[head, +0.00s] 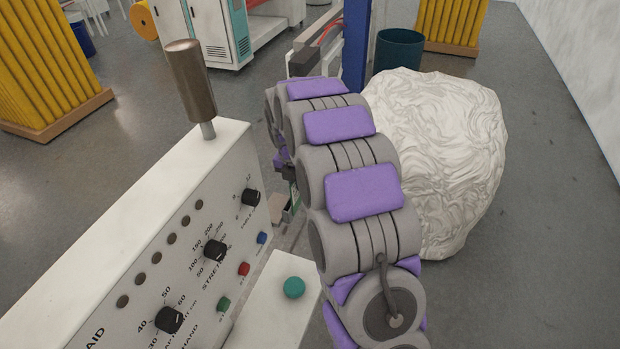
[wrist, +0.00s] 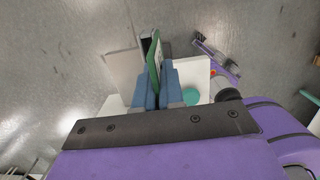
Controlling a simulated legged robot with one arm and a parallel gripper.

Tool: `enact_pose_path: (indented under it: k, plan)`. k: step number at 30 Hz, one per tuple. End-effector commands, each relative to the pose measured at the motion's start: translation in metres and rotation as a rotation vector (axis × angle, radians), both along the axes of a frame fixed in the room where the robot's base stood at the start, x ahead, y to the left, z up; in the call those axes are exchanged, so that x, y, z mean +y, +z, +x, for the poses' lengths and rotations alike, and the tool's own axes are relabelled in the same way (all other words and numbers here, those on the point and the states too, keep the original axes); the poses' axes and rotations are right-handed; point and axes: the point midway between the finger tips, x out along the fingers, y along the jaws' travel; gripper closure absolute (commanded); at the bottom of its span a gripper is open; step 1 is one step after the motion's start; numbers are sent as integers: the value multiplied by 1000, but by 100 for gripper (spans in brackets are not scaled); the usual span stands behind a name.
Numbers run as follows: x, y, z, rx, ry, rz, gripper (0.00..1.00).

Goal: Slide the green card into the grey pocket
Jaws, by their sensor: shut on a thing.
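In the wrist view, the green card (wrist: 154,55) stands on edge between the two blue fingers of my gripper (wrist: 157,72), which is shut on it. The card sticks out past the fingertips. A light grey plate (wrist: 123,62) lies just left of the card, with a dark narrow part beside the card's far end. This may be the grey pocket; I cannot tell whether the card touches it or is inside. In the head view my arm hides most of the gripper, and a small bit of green card (head: 294,197) shows beside a grey-brown piece (head: 277,207).
A white control box (head: 130,215) with knobs and a brown-handled lever (head: 190,80) stands left of my arm. A white block with a green button (head: 294,288) is in front. A large white wrapped bundle (head: 445,150) sits right, close to my arm.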

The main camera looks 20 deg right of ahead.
Motion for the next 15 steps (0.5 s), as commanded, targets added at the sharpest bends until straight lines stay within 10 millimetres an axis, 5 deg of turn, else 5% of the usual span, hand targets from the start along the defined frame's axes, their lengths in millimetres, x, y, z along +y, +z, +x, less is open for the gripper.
enact_pose_path:
  k: [15]
  plan:
    - [6, 1, 3, -3, 1, 1, 100]
